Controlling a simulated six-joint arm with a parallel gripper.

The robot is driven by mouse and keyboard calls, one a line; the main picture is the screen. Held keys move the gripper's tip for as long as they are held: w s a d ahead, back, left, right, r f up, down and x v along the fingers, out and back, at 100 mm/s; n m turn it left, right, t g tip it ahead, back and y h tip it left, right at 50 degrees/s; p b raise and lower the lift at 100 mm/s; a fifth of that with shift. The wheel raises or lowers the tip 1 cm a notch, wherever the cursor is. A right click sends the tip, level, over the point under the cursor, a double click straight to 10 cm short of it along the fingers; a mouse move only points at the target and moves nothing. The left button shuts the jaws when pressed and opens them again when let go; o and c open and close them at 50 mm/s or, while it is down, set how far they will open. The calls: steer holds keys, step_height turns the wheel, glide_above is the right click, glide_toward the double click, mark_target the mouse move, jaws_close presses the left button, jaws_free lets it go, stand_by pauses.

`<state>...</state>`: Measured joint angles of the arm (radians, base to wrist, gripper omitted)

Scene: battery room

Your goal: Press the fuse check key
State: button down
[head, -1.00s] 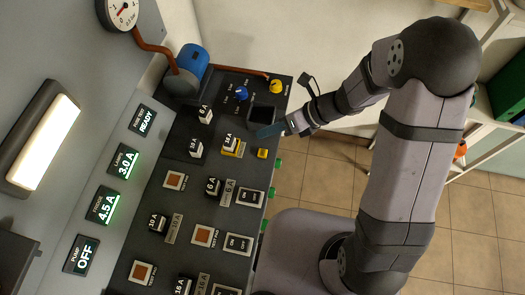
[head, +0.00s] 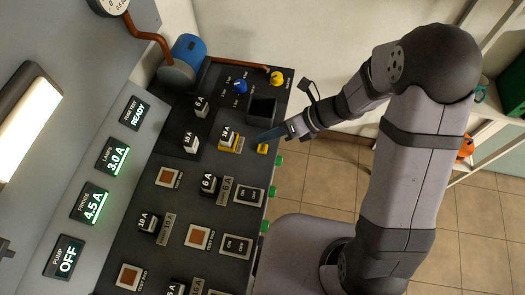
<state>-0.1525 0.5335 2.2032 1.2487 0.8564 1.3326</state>
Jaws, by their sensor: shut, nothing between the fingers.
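A small yellow key (head: 262,149) sits near the right edge of the dark sloping panel; I take it for the fuse check key, but its label is not readable. My gripper (head: 263,137) is shut and empty, reaching in from the right. Its bluish fingertips appear just above the key in the picture; I cannot tell whether they touch it. A white 16 A fuse (head: 227,134) stands in a yellow-edged holder left of the fingertips. The fuse test display (head: 135,113) reads READY.
A dark open box (head: 262,110) and a yellow knob (head: 277,78) are above the fingertips, with a blue knob (head: 240,87) to their left. Free space is right of the panel.

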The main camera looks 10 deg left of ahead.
mark_target(267, 148)
steer(key=shift+f+b, duration=0.55)
steer(key=shift+f, duration=0.6)
steer(key=shift+f, duration=0.1)
stand_by(1.2)
steer(key=shift+f, duration=0.35)
steer(key=shift+f+b, duration=0.4)
steer(key=shift+b, duration=0.1)
stand_by(0.6)
steer(key=shift+r, duration=0.1)
stand_by(0.3)
steer(key=shift+r+p, duration=0.75)
steer(key=shift+p, duration=0.2)
steer(key=shift+r, duration=0.1)
step_height(267, 148, up, 5)
steer(key=p, duration=0.5)
stand_by(0.6)
